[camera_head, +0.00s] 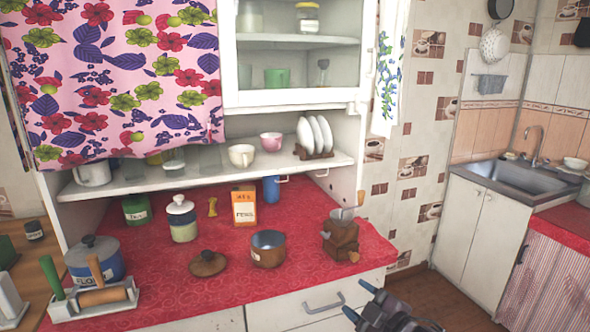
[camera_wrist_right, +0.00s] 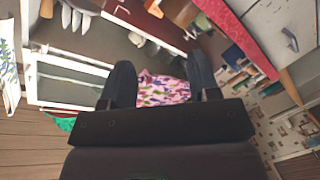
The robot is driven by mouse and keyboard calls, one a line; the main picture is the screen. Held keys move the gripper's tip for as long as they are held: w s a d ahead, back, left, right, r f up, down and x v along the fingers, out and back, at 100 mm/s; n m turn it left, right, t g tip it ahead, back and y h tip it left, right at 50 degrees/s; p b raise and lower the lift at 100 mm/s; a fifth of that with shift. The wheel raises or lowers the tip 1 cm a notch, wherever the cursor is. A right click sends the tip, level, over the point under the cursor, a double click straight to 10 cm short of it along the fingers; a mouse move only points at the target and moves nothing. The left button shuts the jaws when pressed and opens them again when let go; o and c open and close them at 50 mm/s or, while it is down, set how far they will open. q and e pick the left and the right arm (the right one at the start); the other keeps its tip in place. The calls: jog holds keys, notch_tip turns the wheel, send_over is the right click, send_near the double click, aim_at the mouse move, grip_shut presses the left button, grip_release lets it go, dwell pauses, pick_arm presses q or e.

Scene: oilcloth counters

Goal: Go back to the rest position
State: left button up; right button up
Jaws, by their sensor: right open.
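My right gripper (camera_head: 359,301) is at the bottom of the head view, in front of the red counter (camera_head: 205,292) and to the right of its drawer handle. Its two fingers are apart with nothing between them. In the right wrist view the open fingers (camera_wrist_right: 161,78) also stand apart and empty, with the pink flowered curtain (camera_wrist_right: 163,88) far behind them. My left gripper is not in view.
On the counter stand a copper pot (camera_head: 268,250), a wooden grinder (camera_head: 340,240), a brown lid (camera_head: 207,264), a blue-grey pot (camera_head: 95,262) and an orange box (camera_head: 244,206). A sink (camera_head: 520,177) is at the right. Floor shows between the counters.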

jog(key=s+d+f+m+g+h, duration=0.1)
jog(key=s+d+f+m+h, duration=0.3)
jog(key=s+d+f+m, duration=0.3)
jog(key=s+d+f+m+g+h, duration=0.1)
jog(key=s+d+f+m+h, duration=0.3)
jog(key=s+f, duration=1.1)
jog(key=s+d+m, duration=0.3)
jog(key=s, duration=0.2)
jog(key=shift+s+f+g+h, duration=0.25)
jog(key=shift+s+g+h, duration=0.05)
jog(key=shift+g+h, duration=0.1)
